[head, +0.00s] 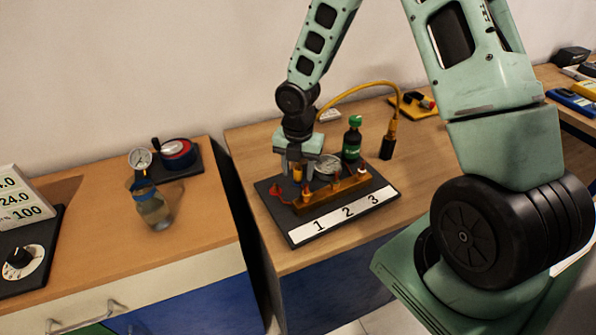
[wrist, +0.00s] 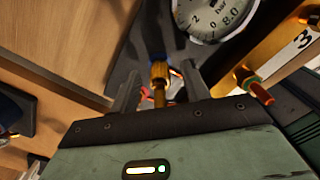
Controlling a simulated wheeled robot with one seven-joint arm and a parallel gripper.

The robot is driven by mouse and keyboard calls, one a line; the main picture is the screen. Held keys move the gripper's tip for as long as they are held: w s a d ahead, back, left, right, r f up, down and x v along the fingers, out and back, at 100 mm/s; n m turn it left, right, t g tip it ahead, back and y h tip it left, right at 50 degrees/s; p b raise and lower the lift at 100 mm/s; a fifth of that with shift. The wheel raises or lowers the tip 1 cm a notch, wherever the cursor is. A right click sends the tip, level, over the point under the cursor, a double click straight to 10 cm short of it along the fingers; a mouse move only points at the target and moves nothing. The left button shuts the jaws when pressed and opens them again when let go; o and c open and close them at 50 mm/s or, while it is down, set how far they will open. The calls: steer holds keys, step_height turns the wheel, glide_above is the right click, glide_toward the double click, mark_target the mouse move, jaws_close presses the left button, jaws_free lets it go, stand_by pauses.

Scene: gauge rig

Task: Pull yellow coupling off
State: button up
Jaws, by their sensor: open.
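My gripper (head: 297,172) is over the left end of the brass block (head: 335,190), near the number 1 on the white label strip (head: 345,215). In the wrist view its two fingers (wrist: 160,88) are apart. A yellow-gold fitting (wrist: 160,72), which looks like the yellow coupling, stands between them with a gap visible on each side. In the head view a small yellow part (head: 297,174) shows between the fingers. A yellow hose (head: 360,86) arcs from behind my wrist to a black cylinder (head: 387,147); its near end is hidden.
A round gauge (head: 327,165) stands close beside my gripper. A green-capped dark bottle (head: 352,138) is behind the rig's dark base plate (head: 290,228). A red piece (head: 276,191) lies at the plate's left. A gap separates this bench from the left one, where a gauge-topped jar (head: 150,205) stands.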

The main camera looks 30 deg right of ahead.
steer(key=shift+f, duration=0.45)
jaws_close()
steer(key=shift+r, duration=0.2)
steer(key=shift+r+p, duration=2.4)
steer(key=shift+p, duration=0.3)
